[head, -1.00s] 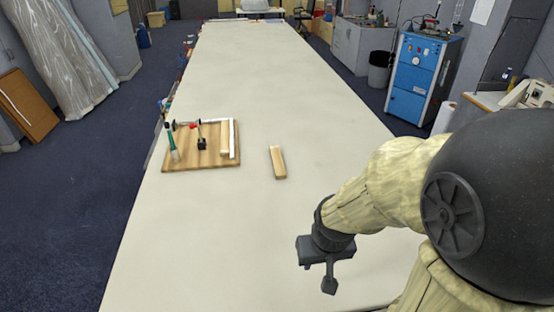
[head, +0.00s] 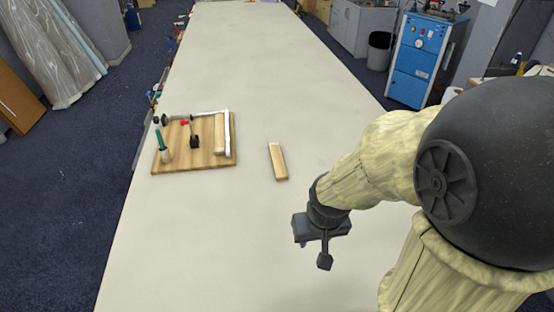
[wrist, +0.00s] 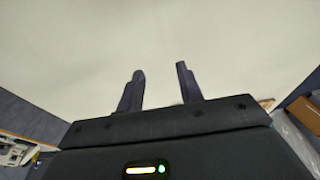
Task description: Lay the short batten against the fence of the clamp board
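The short batten (head: 277,161) is a pale wooden block lying alone on the cloth table, to the right of the clamp board. The clamp board (head: 180,160) is a striped wooden board with a light metal fence (head: 227,130) along its right and far edges. Another wooden strip (head: 219,135) lies on the board along the inside of the right fence. My gripper (head: 324,245) hangs above the table, nearer to me and to the right of the batten. In the wrist view its two fingers (wrist: 160,75) stand apart with only bare cloth between them.
A green-handled clamp (head: 164,146) stands at the board's left side, and a small black piece with a red tip (head: 194,138) stands near its middle. The table (head: 250,70) is otherwise clear around the batten and beyond. A blue cabinet (head: 418,60) stands on the floor at right.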

